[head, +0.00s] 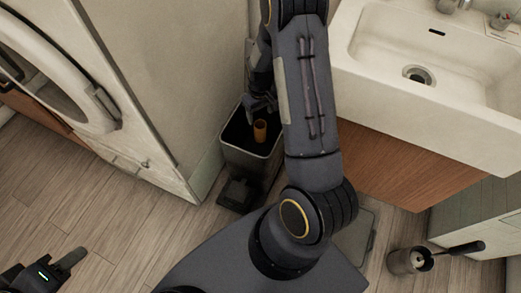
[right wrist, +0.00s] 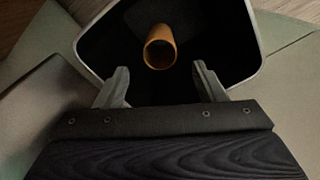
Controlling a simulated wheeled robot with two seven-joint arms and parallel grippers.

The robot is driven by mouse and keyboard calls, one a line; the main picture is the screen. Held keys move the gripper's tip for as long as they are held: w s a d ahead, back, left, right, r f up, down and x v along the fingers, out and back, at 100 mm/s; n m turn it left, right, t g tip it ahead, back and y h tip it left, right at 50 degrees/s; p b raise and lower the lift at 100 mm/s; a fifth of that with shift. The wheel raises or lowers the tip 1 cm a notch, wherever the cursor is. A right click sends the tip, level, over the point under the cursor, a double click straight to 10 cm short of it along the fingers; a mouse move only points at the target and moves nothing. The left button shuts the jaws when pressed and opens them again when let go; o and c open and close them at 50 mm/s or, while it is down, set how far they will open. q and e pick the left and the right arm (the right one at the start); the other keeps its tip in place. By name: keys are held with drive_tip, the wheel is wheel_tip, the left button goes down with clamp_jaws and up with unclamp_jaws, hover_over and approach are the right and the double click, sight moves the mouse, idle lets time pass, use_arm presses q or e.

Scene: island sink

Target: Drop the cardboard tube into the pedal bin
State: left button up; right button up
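The cardboard tube (head: 260,130) is a short orange-brown cylinder. It shows at the mouth of the dark pedal bin (head: 250,160), against the black interior. In the right wrist view the tube (right wrist: 160,47) is seen end-on inside the outline of the bin's rim (right wrist: 88,62). My right gripper (right wrist: 160,88) is open, its two fingers spread wide with nothing between them. The tube is beyond the fingertips and apart from them. In the head view the right gripper (head: 260,104) is over the back of the bin. My left gripper (head: 72,262) is low at the far left, away from the bin.
A white washing machine or cabinet (head: 160,80) stands left of the bin. A sink (head: 420,70) over a wooden cabinet is at the right. A toilet brush holder (head: 405,261) and a scale-like flat panel (head: 357,235) are on the floor. Open wood floor lies at the left.

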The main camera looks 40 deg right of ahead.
drive_tip(key=shift+o, duration=0.3)
wheel_tip(320, 180, up, 8)
drive_tip(key=p, duration=0.2)
drive_tip(key=shift+f, duration=0.15)
idle(0.5)
